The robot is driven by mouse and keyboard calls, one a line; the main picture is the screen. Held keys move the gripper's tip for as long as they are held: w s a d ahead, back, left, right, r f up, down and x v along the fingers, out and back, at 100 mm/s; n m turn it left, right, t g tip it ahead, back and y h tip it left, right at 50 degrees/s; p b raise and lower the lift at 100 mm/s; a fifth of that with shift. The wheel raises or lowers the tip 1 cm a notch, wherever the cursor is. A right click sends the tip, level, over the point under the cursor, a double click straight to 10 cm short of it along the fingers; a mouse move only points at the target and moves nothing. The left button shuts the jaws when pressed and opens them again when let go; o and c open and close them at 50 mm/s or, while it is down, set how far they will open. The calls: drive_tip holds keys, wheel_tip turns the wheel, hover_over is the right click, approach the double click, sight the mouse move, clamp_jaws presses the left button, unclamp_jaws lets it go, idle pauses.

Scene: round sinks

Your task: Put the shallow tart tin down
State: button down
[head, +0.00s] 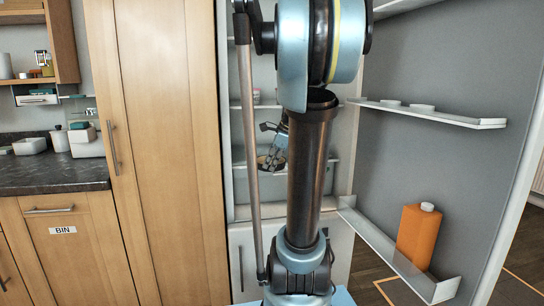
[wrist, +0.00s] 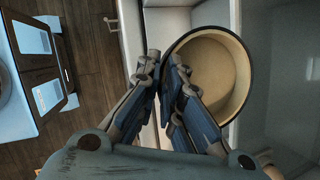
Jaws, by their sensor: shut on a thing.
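The shallow tart tin (wrist: 212,72) is round, with a tan inside and a dark rim. In the wrist view it is at the upper middle, its open side facing the camera. My gripper (wrist: 166,70) is shut on the tin's left edge. In the head view, my gripper (head: 277,146) is inside the open fridge, partly behind my arm. The tin (head: 266,163) shows small and dark beneath it, near a middle shelf (head: 238,165). I cannot tell whether the tin touches that shelf.
The open fridge door (head: 410,158) stands at the right, with an orange carton (head: 416,235) on its lowest rack (head: 400,263). A small item (head: 257,96) stands on a higher fridge shelf. A tall wooden cabinet (head: 165,150) and a dark counter (head: 50,174) are at the left.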

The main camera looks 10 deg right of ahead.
drive_tip(key=w, duration=1.7)
drive_tip(key=shift+w+f, duration=0.25)
drive_tip(key=shift+f, duration=0.45)
drive_tip(key=shift+f, duration=0.1)
drive_tip(key=c, duration=1.8)
unclamp_jaws()
drive_tip(key=shift+o, duration=0.2)
